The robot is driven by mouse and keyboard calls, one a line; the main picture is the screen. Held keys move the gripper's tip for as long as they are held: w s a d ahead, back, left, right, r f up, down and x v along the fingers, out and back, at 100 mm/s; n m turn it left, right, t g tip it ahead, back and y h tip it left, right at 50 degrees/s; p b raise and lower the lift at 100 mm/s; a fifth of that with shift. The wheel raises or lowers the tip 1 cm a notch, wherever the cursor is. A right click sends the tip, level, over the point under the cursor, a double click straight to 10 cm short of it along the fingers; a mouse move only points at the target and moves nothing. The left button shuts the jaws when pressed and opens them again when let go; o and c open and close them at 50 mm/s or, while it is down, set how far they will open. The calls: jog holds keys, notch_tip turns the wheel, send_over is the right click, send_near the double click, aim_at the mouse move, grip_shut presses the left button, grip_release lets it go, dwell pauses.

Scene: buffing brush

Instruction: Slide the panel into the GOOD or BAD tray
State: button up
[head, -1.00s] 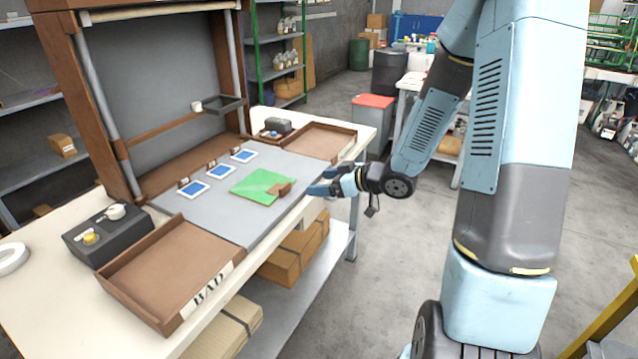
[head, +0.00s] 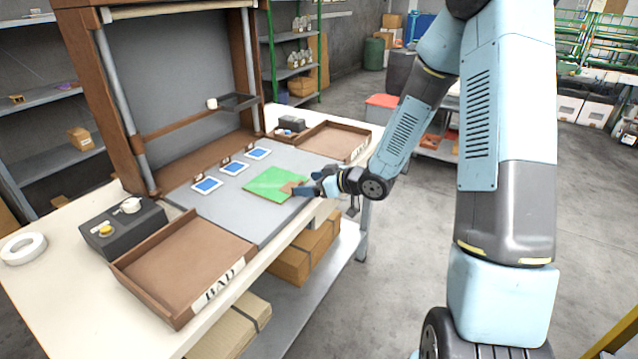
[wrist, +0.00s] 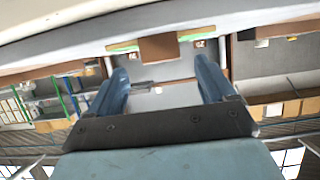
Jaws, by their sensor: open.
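The green panel (head: 268,182) lies flat on the grey work surface, with a brown block (head: 288,187) at its near right edge. The block also shows in the wrist view (wrist: 158,47), with thin green strips of panel beside it. My gripper (head: 305,184) is open at the table's front edge, its fingers pointing at the block. In the wrist view its two blue fingers (wrist: 162,70) stand apart, with the block ahead between their lines; contact cannot be told. The BAD tray (head: 150,298) is at front left. The other tray (head: 327,125) is at right, its label mostly unreadable.
Several blue-and-white cards (head: 233,169) lie in a row behind the panel. A dark box (head: 124,229) with small items and a tape roll (head: 22,248) are at left. A wooden frame (head: 104,100) rises behind. The surface between panel and BAD tray is clear.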

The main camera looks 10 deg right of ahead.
aim_at(299, 184)
jog(key=shift+x, duration=2.45)
jog(key=shift+c, duration=0.4)
